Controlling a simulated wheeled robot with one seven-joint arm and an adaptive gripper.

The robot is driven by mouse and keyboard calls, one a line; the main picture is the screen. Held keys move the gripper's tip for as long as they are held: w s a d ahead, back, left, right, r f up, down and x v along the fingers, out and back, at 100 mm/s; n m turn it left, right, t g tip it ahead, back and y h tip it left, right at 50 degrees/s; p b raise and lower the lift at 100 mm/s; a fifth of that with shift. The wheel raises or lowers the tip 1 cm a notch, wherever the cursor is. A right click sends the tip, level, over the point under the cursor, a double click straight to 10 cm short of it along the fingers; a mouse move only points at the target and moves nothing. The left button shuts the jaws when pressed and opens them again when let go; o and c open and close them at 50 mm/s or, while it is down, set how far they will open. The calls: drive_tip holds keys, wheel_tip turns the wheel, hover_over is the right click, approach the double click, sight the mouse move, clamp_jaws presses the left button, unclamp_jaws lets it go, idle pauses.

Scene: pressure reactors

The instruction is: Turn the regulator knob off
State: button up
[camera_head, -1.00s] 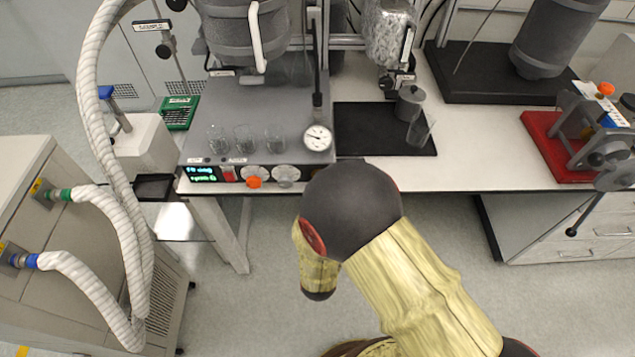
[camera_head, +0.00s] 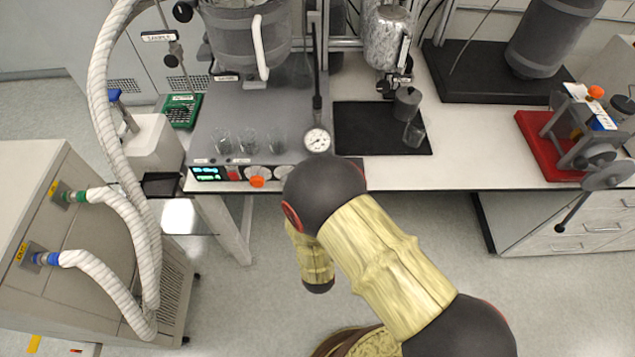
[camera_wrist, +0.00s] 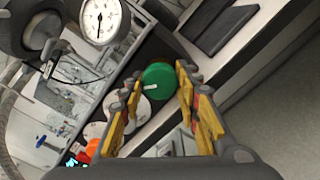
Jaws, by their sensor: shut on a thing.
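The green round regulator knob (camera_wrist: 159,80), with a white pointer mark, shows in the wrist view on the front of the reactor's control panel. My gripper (camera_wrist: 157,84) has its yellow-padded fingers on both sides of the knob and is shut on it. In the head view my arm covers this knob and the gripper. The pressure gauge (camera_head: 317,140) stands above the panel; it also shows in the wrist view (camera_wrist: 101,19).
White dials (camera_head: 282,173) and an orange knob (camera_head: 257,181) sit left on the same panel. Several glass beakers (camera_head: 248,141) stand above them. A black mat (camera_head: 365,130) lies to the right. Hoses (camera_head: 117,150) hang at the left. The floor in front is clear.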

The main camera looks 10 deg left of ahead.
drive_tip(key=n+p, duration=0.2)
drive_tip(key=n, duration=0.2)
drive_tip(key=shift+n, duration=0.3)
drive_tip(key=shift+f+n+p, duration=0.1)
drive_tip(key=shift+n+p, duration=0.6)
drive_tip(key=shift+n, duration=0.8)
drive_tip(key=o, duration=1.2)
drive_tip(key=shift+c, duration=0.2)
drive_tip(key=v, duration=1.2)
drive_tip(key=shift+d, duration=0.1)
